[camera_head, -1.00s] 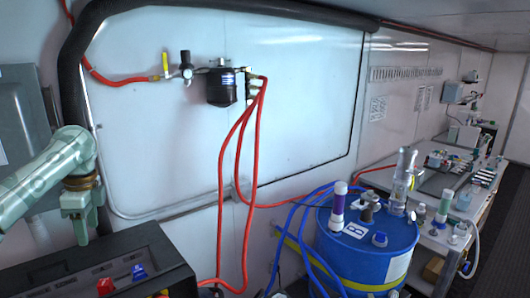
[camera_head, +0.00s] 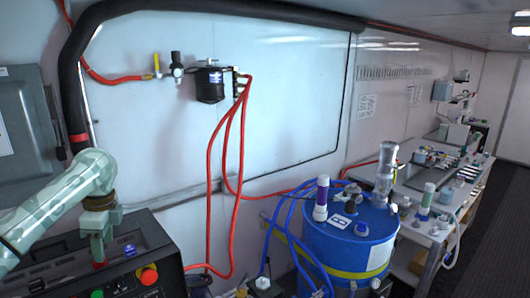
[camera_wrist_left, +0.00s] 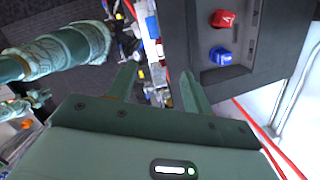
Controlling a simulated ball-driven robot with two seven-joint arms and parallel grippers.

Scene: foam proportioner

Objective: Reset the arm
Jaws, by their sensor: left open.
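My left gripper (camera_head: 97,252) is in front of the black control box (camera_head: 165,245) at lower left, its fingers pointing down. In the left wrist view its two fingers (camera_wrist_left: 158,88) stand apart with nothing held between them. The box carries a red switch (camera_wrist_left: 224,19) and a blue switch (camera_wrist_left: 220,56), both to the right of the fingers. My right gripper cannot be made out.
A red knob (camera_head: 148,275) and a green button (camera_head: 97,294) sit on the box's front. A blue drum (camera_head: 345,250) with hoses stands to the right. Red hoses (camera_head: 209,200) hang from a black proportioner (camera_head: 210,85) on the wall. A bench (camera_head: 420,175) runs along the right.

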